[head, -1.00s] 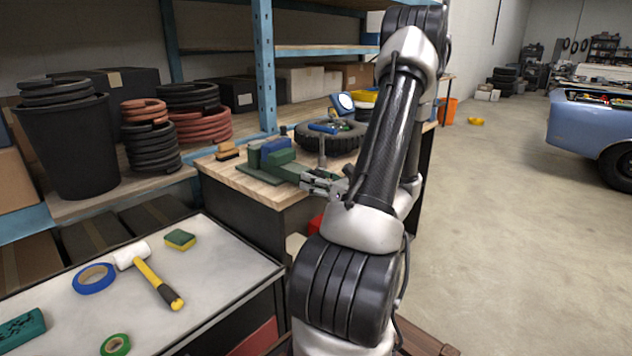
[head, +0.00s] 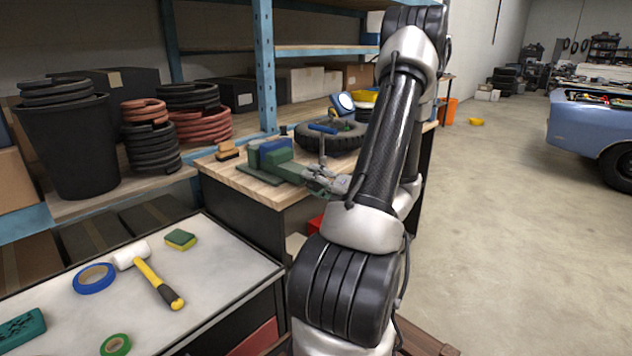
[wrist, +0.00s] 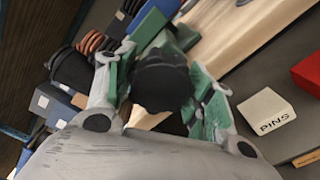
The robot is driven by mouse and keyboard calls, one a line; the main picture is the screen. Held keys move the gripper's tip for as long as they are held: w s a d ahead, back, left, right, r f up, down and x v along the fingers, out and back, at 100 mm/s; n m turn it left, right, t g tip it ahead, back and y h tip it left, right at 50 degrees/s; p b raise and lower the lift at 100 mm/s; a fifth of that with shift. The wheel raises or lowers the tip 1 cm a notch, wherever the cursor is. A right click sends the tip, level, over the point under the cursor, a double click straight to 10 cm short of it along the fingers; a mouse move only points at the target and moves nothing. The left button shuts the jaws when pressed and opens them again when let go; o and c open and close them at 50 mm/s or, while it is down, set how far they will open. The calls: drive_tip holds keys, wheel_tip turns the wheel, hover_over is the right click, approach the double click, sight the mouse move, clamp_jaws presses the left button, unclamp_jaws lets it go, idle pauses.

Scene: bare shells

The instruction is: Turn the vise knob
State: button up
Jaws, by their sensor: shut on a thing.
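The green vise (head: 278,160) sits on the wooden bench top, with a blue block (head: 274,146) at its jaws. My gripper (head: 318,175) is at the vise's right end, by the bench's front edge. In the wrist view, my gripper's fingers (wrist: 160,95) lie on both sides of a dark round knob (wrist: 162,80) and are shut on it. The green vise body (wrist: 148,26) shows behind the knob in the wrist view. In the head view the knob is too small and covered to make out.
A tire (head: 335,136) lies on the bench behind the vise. A sponge block (head: 227,150) is at its left. A near table holds a mallet (head: 150,275), blue tape (head: 94,278) and a sponge (head: 180,239). A red box (wrist: 308,72) and white pins box (wrist: 266,112) sit below the bench top.

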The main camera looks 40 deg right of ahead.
drive_tip(key=m, duration=0.7)
idle(0.6)
drive_tip(key=o, duration=1)
drive_tip(key=shift+c, duration=0.2)
drive_tip(key=shift+s, duration=0.15)
drive_tip(key=s, duration=1.1)
drive_tip(key=shift+s+d, duration=0.4)
drive_tip(key=shift+d, duration=0.05)
